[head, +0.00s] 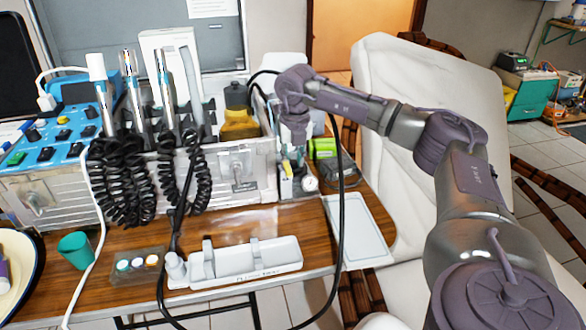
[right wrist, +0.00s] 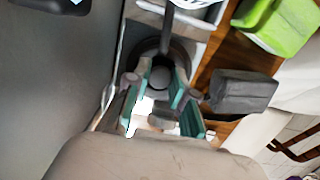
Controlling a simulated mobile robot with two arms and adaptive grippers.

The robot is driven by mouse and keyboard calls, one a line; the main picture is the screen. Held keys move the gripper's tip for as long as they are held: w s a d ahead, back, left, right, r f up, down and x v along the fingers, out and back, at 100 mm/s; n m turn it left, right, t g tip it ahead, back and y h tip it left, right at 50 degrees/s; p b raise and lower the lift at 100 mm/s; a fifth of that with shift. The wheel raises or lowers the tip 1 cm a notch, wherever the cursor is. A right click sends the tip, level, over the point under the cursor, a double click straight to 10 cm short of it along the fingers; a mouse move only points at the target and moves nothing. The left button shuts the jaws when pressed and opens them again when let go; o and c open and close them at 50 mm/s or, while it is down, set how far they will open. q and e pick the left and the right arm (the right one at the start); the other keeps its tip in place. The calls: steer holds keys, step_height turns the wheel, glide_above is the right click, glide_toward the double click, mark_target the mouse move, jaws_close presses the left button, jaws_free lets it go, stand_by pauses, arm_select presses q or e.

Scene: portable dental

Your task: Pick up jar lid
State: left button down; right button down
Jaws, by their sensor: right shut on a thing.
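In the head view my right arm reaches in from the right, and its gripper (head: 297,138) points down at the right end of the dental unit. In the right wrist view the teal-padded fingers (right wrist: 162,80) stand on either side of a grey rounded knob with a dark round rim, which looks like the jar lid (right wrist: 160,65). The gripper is shut on it. In the head view the lid cannot be made out behind the gripper and unit. Whether the lid is clear of its jar cannot be told. My left gripper is not in view.
The dental unit (head: 235,170) with coiled hoses stands left of the gripper. A yellow bottle (head: 238,124) is close by, and a green item (head: 322,148) is at the right. A black cable hangs near the arm. A white tray (head: 357,225) lies on the wooden table's right side.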

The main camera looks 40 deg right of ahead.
mark_target(293, 160)
steer(key=shift+r, duration=0.1)
